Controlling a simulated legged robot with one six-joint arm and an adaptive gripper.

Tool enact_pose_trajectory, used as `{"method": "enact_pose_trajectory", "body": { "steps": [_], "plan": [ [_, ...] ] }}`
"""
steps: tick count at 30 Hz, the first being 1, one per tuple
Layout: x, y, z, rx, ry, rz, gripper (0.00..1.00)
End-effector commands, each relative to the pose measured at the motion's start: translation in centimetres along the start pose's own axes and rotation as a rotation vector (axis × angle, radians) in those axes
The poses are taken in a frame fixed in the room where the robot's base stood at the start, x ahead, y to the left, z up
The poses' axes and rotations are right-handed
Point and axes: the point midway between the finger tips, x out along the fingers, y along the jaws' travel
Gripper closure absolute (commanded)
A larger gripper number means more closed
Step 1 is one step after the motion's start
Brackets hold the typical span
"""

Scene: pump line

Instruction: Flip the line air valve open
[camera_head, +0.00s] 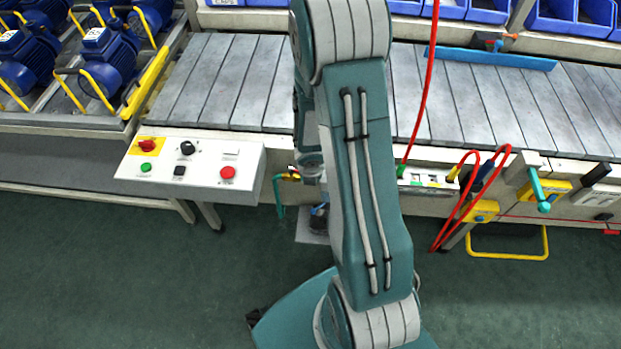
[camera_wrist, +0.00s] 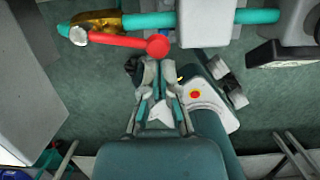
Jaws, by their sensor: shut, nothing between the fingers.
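The air valve has a brass body (camera_wrist: 97,23) on a teal pipe (camera_wrist: 215,17) at the top of the wrist view. Its red lever (camera_wrist: 118,41) runs right from a pale pivot nut to a round red knob, roughly along the pipe with a slight tilt. My gripper (camera_wrist: 160,65) is shut and empty. Its fingertips are right beside the knob, just below it in the picture; I cannot tell whether they touch. In the head view my arm hides most of the valve; a small yellow and red part (camera_head: 289,175) shows beside the arm above a teal pipe (camera_head: 279,198).
A control box (camera_head: 205,187) with a red switch and buttons stands left of my arm. A slatted conveyor (camera_head: 232,85) runs behind. Right of my arm are red hoses (camera_head: 466,205) and a teal-handled fitting (camera_head: 539,188). Green floor is open at front left.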

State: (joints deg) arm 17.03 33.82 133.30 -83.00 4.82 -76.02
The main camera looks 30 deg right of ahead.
Motion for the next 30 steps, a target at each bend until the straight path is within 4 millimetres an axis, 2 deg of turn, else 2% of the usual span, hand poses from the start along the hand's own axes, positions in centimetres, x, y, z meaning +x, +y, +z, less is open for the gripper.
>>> {"method": "enact_pose_trajectory", "body": {
  "steps": [12, 24, 30],
  "plan": [
    [0.1, 1.4, 0.5, 0.001, -0.001, -0.001, 1.0],
    [0.0, 1.5, 0.5, 0.002, -0.001, -0.001, 1.0],
    [-0.8, 1.5, 0.7, 0.004, -0.005, -0.003, 1.0]
  ]
}}
